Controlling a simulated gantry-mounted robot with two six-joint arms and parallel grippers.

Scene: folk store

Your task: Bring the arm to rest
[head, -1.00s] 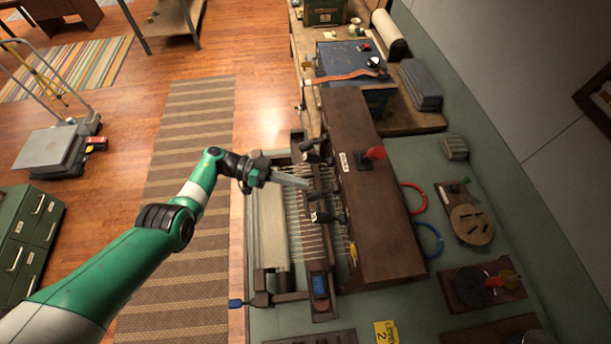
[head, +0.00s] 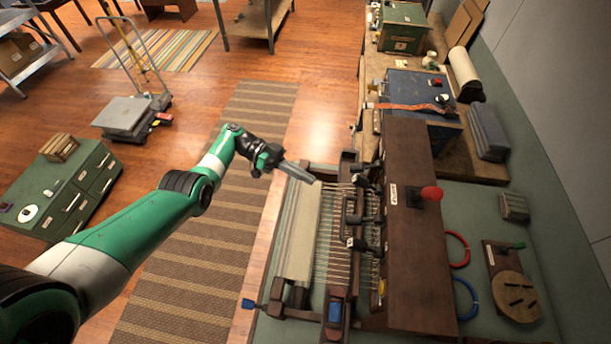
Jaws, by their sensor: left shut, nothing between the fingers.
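My left arm comes in from the lower left, green and white with black joints. Its gripper (head: 304,177) is shut and empty, pointing right, over the left edge of a loom-like machine. That machine has a cream cloth roll (head: 301,233), many thin threads (head: 342,228) and a dark wooden housing (head: 414,240) with a red knob (head: 432,193). The fingertips appear above the far end of the cloth; I cannot tell the exact height. My right gripper is not in view.
A blue box (head: 415,92) and a green box (head: 402,28) stand on the bench behind. Red (head: 458,250) and blue (head: 466,299) rings lie right of the housing. A green cabinet (head: 72,190) stands at left. The striped runner (head: 190,275) lies on open floor.

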